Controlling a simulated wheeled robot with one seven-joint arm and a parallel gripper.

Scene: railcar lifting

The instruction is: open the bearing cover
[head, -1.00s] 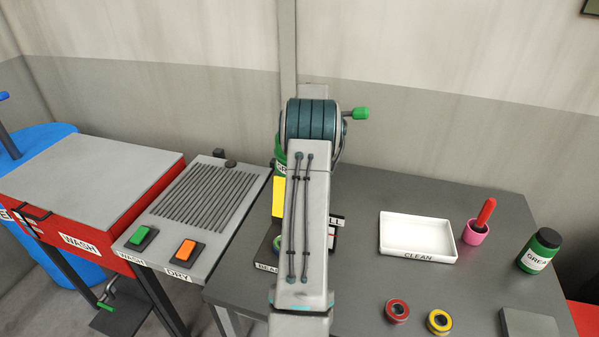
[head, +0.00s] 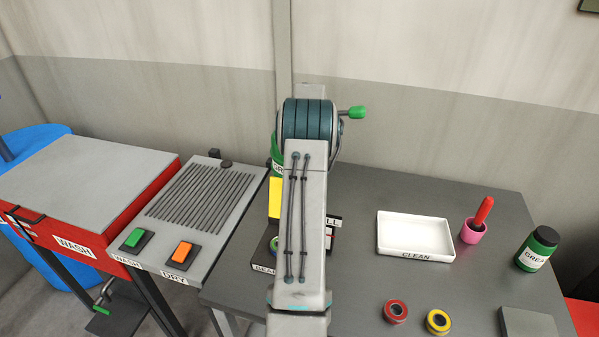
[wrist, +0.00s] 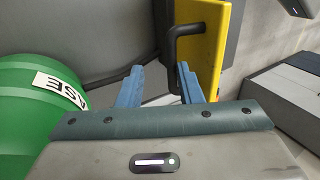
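The bearing cover appears to be the yellow panel (wrist: 212,50) with a black bent handle (wrist: 186,32) in the wrist view. In the head view, a yellow strip (head: 275,198) shows at the left of my arm, which hides the rest. My gripper (wrist: 160,72) is open and empty, with two blue fingers. The handle's bent end lies close to the fingertips, beside the right finger. I cannot tell whether they touch. My gripper is hidden behind my arm in the head view.
A green grease container (wrist: 40,105) is close at the left in the wrist view. On the bench are a white CLEAN tray (head: 384,236), a pink cup (head: 472,232), a grease jar (head: 538,249) and red and yellow rings. The red WASH unit (head: 150,215) stands left.

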